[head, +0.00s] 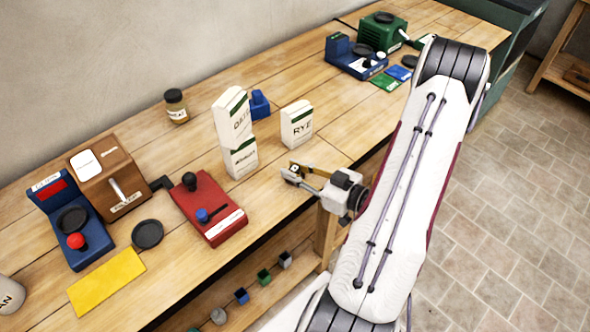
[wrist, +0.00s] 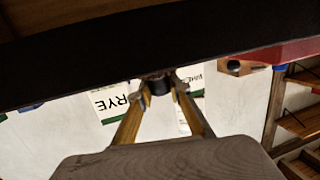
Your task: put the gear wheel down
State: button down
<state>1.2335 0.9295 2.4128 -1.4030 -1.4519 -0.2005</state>
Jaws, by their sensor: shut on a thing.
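My gripper (head: 290,173) is above the front edge of the bench (head: 285,210), with its fingers pointing left over the wood. In the wrist view, the fingertips of my gripper (wrist: 158,82) are closed on a small dark piece, which I take to be the gear wheel (wrist: 158,87). Its teeth cannot be made out. In the head view the fingers mostly hide it. It appears to be held clear of the bench top, but the exact height cannot be told.
A white RYE box (head: 297,125) stands just behind my gripper, beside two stacked white boxes (head: 240,157). A red device (head: 208,207) with knobs lies to the left. A jar (head: 176,107) stands farther back. Bare wood lies between the boxes and the front edge.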

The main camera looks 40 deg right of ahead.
aim_at(300, 172)
jog(key=shift+f, duration=0.2)
jog(key=c, duration=1.9)
grip_release()
jog(key=shift+d+v, duration=0.2)
jog(key=shift+v, duration=1.2)
jog(key=shift+d+v, duration=0.2)
jog(key=shift+v, duration=2.25)
jog(key=shift+o, duration=0.7)
jog(key=shift+f, duration=0.1)
